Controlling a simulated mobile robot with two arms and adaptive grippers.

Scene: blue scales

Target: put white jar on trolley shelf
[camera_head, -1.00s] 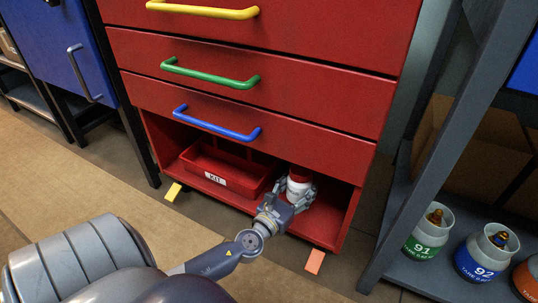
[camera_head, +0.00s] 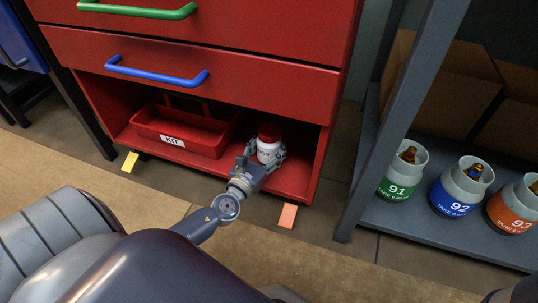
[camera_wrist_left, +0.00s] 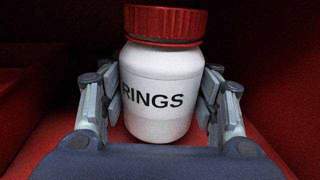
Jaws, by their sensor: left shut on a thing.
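The white jar (camera_head: 267,150) with a red lid stands upright in the open bottom shelf (camera_head: 293,181) of the red trolley, at the right side. My left gripper (camera_head: 262,157) reaches into the shelf opening and is shut on the jar. In the left wrist view the jar (camera_wrist_left: 160,95) shows the letters "RINGS" and sits between the two fingers (camera_wrist_left: 160,110), one on each side. The jar's base is close to the red shelf floor; whether it bears on it is hard to tell. My right gripper is not in view.
A red tray (camera_head: 187,130) labelled "KIT" stands left of the jar on the same shelf. A drawer with a blue handle (camera_head: 155,72) is above. Yellow (camera_head: 130,162) and orange (camera_head: 288,215) tags are at the front. A grey rack at right holds numbered containers (camera_head: 460,187).

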